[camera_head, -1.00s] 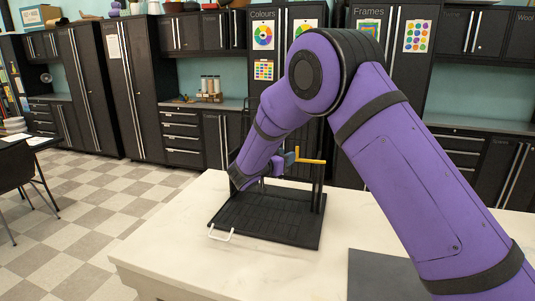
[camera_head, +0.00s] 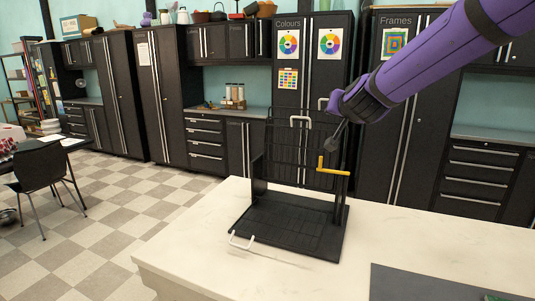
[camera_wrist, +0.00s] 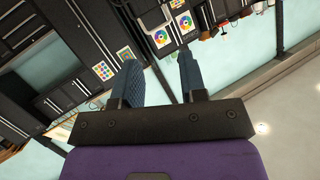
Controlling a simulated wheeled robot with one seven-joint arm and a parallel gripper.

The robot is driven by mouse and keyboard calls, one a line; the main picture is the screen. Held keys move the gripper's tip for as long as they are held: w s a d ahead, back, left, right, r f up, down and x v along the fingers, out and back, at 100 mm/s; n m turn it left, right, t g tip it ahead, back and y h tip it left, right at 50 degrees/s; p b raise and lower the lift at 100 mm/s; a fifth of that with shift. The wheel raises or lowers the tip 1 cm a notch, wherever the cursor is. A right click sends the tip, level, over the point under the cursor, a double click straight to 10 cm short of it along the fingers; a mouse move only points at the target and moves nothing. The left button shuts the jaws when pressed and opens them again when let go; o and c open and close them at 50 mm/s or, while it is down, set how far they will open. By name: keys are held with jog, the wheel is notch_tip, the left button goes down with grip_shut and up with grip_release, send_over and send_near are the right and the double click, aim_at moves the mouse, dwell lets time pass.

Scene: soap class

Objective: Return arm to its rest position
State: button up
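My purple arm reaches in from the top right of the head view, with its lower end above and behind the right side of a black rack. My gripper (camera_wrist: 158,62) shows in the wrist view, its two blue-grey fingers spread apart with nothing between them. Beyond the fingers are dark cabinets and colour charts, tilted in the picture.
The black rack (camera_head: 290,228) stands on the pale worktop (camera_head: 195,245), with an upright wire panel, white handles and a yellow lever (camera_head: 333,168). A grey mat (camera_head: 430,285) lies at the front right. Dark cabinets (camera_head: 220,150) line the back wall.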

jog(key=s+d+f+n+g, duration=0.1)
jog(key=s+d+f+g, duration=0.1)
jog(key=s, duration=1.1)
jog(key=s+d+f+n+g, duration=0.1)
jog(key=s+d+g, duration=0.3)
jog(key=s, duration=0.9)
jog(key=s+d+f+n+g, duration=0.1)
jog(key=s+d, duration=0.4)
jog(key=s, duration=0.8)
jog(key=shift+s+d+f+g, duration=0.15)
jog(key=shift+d+f+g, duration=0.1)
jog(key=shift+f+g, duration=0.75)
jog(key=shift+r, duration=0.1)
